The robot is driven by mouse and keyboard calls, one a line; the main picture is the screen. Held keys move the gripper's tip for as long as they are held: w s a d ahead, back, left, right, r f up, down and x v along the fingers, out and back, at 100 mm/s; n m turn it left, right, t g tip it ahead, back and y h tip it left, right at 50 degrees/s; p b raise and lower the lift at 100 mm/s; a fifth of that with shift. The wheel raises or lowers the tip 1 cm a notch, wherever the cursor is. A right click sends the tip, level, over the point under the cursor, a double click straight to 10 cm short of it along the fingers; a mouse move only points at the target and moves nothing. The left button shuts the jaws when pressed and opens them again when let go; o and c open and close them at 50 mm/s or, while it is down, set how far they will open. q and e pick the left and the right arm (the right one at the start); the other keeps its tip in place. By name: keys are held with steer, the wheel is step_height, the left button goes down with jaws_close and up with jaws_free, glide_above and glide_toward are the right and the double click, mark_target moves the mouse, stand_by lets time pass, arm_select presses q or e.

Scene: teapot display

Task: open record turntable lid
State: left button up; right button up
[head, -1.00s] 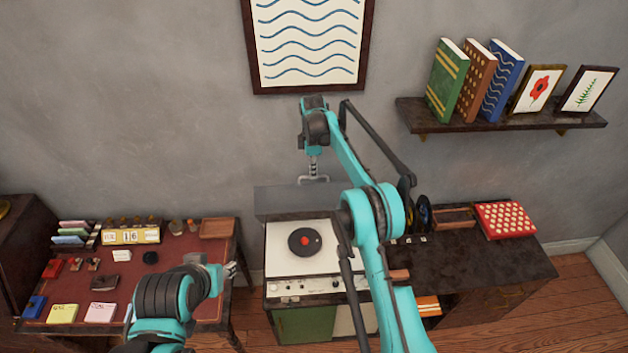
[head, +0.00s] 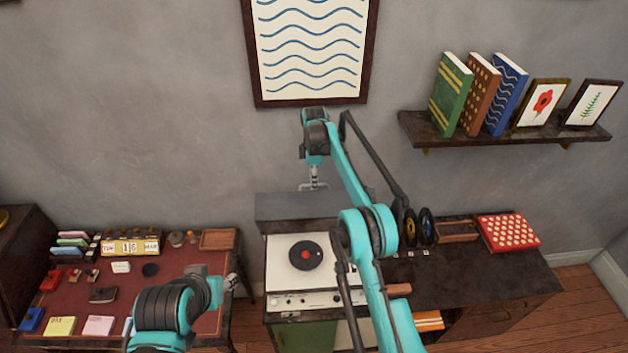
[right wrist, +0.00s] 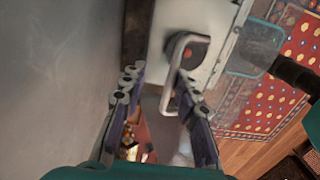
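The record turntable (head: 284,258) stands on a dark cabinet, with a black record with a red centre on its white deck. Its grey lid (head: 275,207) stands raised along the deck's back edge. My right gripper (head: 313,186) is at the lid's top edge. In the right wrist view, the metal loop handle (right wrist: 170,90) has one bar between the fingers of my right gripper (right wrist: 160,82), nearer the right finger. The fingers are apart. My left gripper (head: 232,282) hangs at the right edge of the red-topped desk, apart from the turntable; its fingers are too small to judge.
The desk (head: 190,262) on the left holds a calendar, cards and small items. Right of the turntable are a wooden tray (head: 457,231) and a red dotted box (head: 508,232). A wall shelf (head: 500,131) holds books and small pictures. The grey wall is close behind the lid.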

steer(key=shift+s+r, duration=0.45)
arm_select(q)
steer(key=shift+s+r, duration=0.15)
steer(key=shift+s, duration=0.25)
arm_select(e)
steer(key=shift+w+r, duration=0.1)
step_height(320, 180, up, 6)
steer(key=shift+r, duration=0.15)
arm_select(q)
steer(key=shift+w, duration=0.15)
arm_select(e)
steer(key=shift+r, duration=0.45)
